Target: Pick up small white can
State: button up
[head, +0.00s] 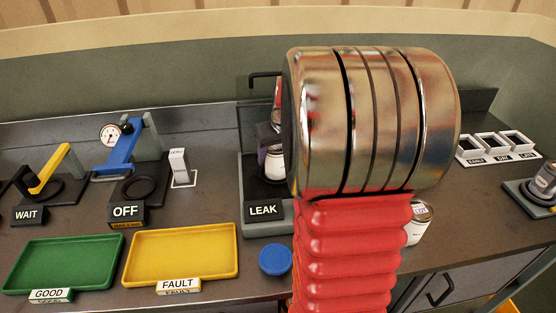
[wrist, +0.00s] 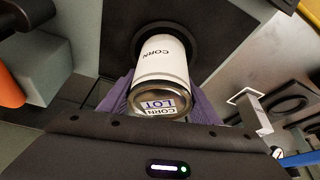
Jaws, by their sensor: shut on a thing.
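A small white can (wrist: 162,68) labelled CORN shows in the wrist view, with a metal end carrying a LOT label towards me. Its far end is at a dark round ring (wrist: 190,38); I cannot tell whether it touches. My gripper (wrist: 160,98) is shut on the can, with purple fingers on both sides. In the head view my gripper (head: 264,152) is at the LEAK station (head: 252,226), and the can (head: 274,166) is partly hidden behind my large metal and red arm links.
A second white can (head: 419,218) stands right of my arm, partly hidden. A green GOOD tray (head: 64,263) and yellow FAULT tray (head: 181,255) lie empty at left. A blue disc (head: 275,259) lies in front of the station. Three white frames (head: 495,146) are at right.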

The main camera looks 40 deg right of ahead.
jog(key=shift+c, duration=1.3)
notch_tip(320, 180, up, 10)
jog(key=shift+r, duration=0.1)
